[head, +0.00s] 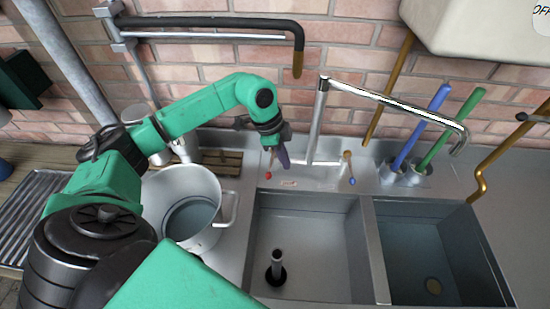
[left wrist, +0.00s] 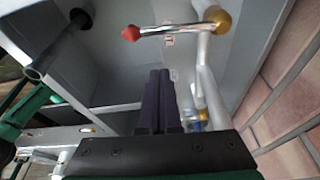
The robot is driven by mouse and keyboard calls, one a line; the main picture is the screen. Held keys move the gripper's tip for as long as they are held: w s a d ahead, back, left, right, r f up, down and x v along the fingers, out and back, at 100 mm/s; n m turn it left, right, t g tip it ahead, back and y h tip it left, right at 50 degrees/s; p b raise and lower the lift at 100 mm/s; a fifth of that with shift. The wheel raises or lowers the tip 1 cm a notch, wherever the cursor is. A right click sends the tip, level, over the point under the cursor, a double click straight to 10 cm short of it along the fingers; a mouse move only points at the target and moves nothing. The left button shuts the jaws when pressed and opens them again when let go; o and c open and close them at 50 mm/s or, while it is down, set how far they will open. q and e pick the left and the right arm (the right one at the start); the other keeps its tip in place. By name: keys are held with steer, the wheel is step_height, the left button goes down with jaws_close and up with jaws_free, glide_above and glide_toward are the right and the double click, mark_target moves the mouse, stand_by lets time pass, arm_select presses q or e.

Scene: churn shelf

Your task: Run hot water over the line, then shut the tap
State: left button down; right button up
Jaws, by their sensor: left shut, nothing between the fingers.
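The hot tap's lever has a red knob (head: 268,175) at the back left of the sink. In the left wrist view the red knob (left wrist: 131,33) sits on a chrome lever with a brass hub (left wrist: 218,18), ahead of my fingertips and apart from them. My left gripper (head: 283,157) is shut and empty, pointing down above the tap ledge, and hides part of this tap. Its dark purple fingers fill the lower middle of the left wrist view (left wrist: 160,85). The chrome spout (head: 395,102) reaches right, over the right basin. I see no running water. My right gripper is not in view.
The blue-knobbed tap (head: 350,170) stands right of the spout. The left basin (head: 310,245) holds an upright standpipe (head: 276,262); the right basin (head: 415,240) has a brass drain. A pail (head: 180,170) stands left. Blue (head: 420,125) and green (head: 450,125) handles stand behind.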

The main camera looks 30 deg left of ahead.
arm_select(q)
steer(key=a+f+p, duration=0.2)
steer(key=shift+s+a+f+p, duration=0.15)
steer(key=shift+a+f+p, duration=0.15)
steer(key=shift+f+p, duration=0.1)
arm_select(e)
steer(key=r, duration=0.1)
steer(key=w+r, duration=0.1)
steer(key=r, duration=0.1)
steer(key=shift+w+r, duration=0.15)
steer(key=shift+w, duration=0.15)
arm_select(q)
steer(key=shift+s+a+r+m, duration=0.1)
steer(key=shift+s+a+m, duration=0.1)
steer(key=shift+a+m, duration=0.1)
